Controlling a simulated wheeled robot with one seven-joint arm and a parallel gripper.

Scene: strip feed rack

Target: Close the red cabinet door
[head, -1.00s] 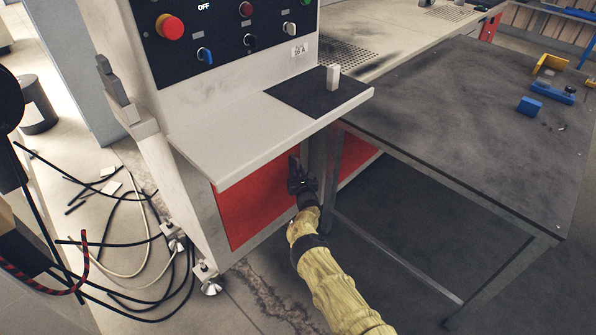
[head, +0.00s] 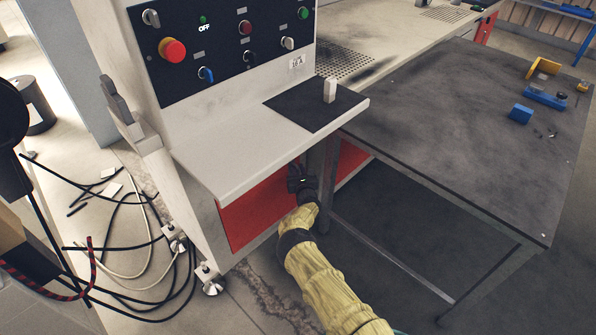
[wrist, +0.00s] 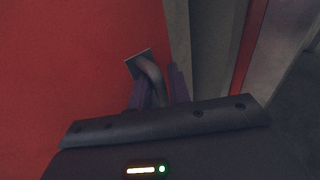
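The red cabinet door (head: 255,212) is under the white console and looks about flush with the cabinet front. Its right part is hidden by my gripper and arm. In the wrist view the red door (wrist: 70,75) fills the left side, its edge beside a grey post. A grey curved handle (wrist: 150,72) on a small plate stands out near that edge. My gripper (head: 298,176) is at the door's right side. In the wrist view the two fingers of my gripper (wrist: 160,90) stand apart, one on each side of the handle, with no firm contact visible.
A dark table (head: 465,130) stands to the right, its leg (head: 327,185) close beside my gripper. The white console shelf (head: 235,145) overhangs the door. Loose cables (head: 135,240) lie on the floor at left. A red panel (head: 352,158) shows behind the table leg.

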